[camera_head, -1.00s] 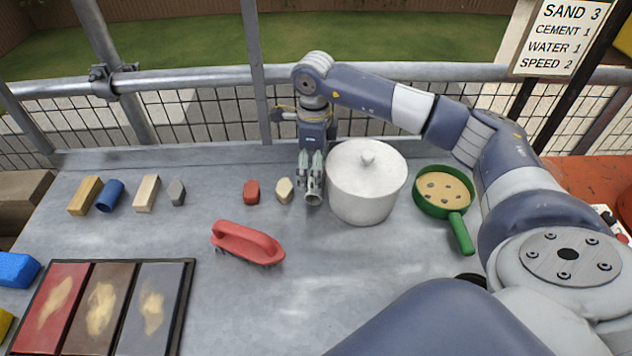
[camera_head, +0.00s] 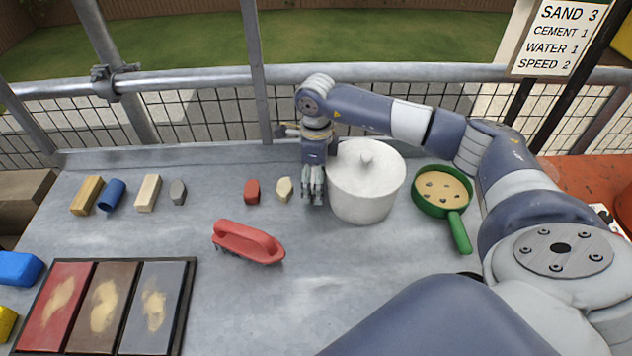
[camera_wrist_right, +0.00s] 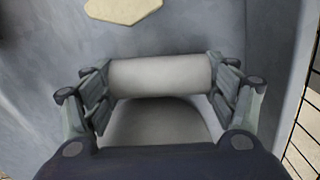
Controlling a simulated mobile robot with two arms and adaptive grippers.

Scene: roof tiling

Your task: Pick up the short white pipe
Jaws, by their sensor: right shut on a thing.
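The short white pipe (camera_wrist_right: 160,76) lies crosswise between the fingers of my right gripper (camera_wrist_right: 160,84) in the right wrist view, with a finger against each end. In the head view my right gripper (camera_head: 313,190) points down at the table just left of the white lidded pot (camera_head: 362,195). The pipe is hidden behind the fingers there. I cannot tell whether the pipe touches the table. My left gripper is not in view.
A cream piece (camera_head: 284,189) and a red piece (camera_head: 252,191) lie left of the gripper. A red float (camera_head: 248,241) lies in front. A green sieve pan (camera_head: 443,194) is at right. Colour panels (camera_head: 107,304) lie front left. The front middle is clear.

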